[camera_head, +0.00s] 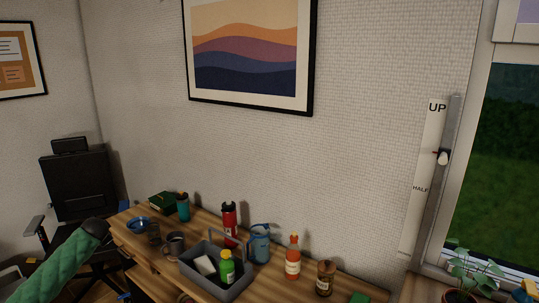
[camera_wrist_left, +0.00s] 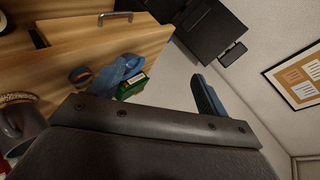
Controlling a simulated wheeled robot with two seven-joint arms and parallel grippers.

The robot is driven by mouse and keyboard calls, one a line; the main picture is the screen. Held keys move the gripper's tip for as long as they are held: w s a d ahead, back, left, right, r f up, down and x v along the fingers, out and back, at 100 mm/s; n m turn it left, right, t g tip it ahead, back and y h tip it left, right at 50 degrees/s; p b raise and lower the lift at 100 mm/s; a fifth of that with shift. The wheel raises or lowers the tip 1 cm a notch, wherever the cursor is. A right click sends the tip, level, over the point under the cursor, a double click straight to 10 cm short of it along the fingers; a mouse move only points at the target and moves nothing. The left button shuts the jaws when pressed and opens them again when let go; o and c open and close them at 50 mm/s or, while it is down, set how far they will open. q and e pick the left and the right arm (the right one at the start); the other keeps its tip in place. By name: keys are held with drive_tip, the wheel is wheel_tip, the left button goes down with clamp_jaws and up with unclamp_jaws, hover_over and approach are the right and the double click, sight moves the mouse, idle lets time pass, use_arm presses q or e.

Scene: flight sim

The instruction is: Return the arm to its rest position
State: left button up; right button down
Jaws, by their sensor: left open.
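My left gripper (camera_wrist_left: 168,70) shows in the left wrist view. Its dark mount fills the lower part of the picture and its blue fingers stand apart, with nothing held between them. In the head view I cannot make out the left gripper's fingers clearly. My right gripper is in neither view.
The wooden desk (camera_head: 135,247) holds a grey caddy (camera_head: 209,284), a red bottle (camera_head: 229,223), an orange sauce bottle (camera_head: 293,260), a jar (camera_head: 325,279), a mug (camera_head: 175,244) and a blue bowl (camera_head: 138,224). A black chair (camera_head: 78,180) stands left; a window and plant are right.

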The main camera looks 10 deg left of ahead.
use_arm(q)
drive_tip(key=s+d+f+g+h, duration=0.1)
drive_tip(key=s+d+f, duration=0.5)
drive_tip(key=d+f, duration=0.55)
drive_tip(key=s+d+f+g+h, duration=0.15)
drive_tip(key=s+d+f, duration=0.5)
drive_tip(key=f, duration=0.85)
drive_tip(key=s+d+f+h, duration=0.2)
drive_tip(key=s+d+f, duration=0.3)
drive_tip(key=d+f, duration=0.75)
drive_tip(key=s+d+f+g+h, duration=0.1)
drive_tip(key=s+d+f, duration=0.5)
drive_tip(key=s+d, duration=0.4)
drive_tip(key=s+d+f+n+g+h, duration=0.1)
drive_tip(key=s+d+f+h, duration=0.1)
drive_tip(key=s+d+f, duration=0.4)
drive_tip(key=s+d+f+g+h, duration=0.1)
drive_tip(key=s+d+f, duration=0.6)
drive_tip(key=s+d, duration=0.8)
drive_tip(key=d+g, duration=0.1)
drive_tip(key=d, duration=0.2)
drive_tip(key=shift+s+d+n, duration=0.15)
drive_tip(key=shift+d+n, duration=0.15)
drive_tip(key=shift+d, duration=0.1)
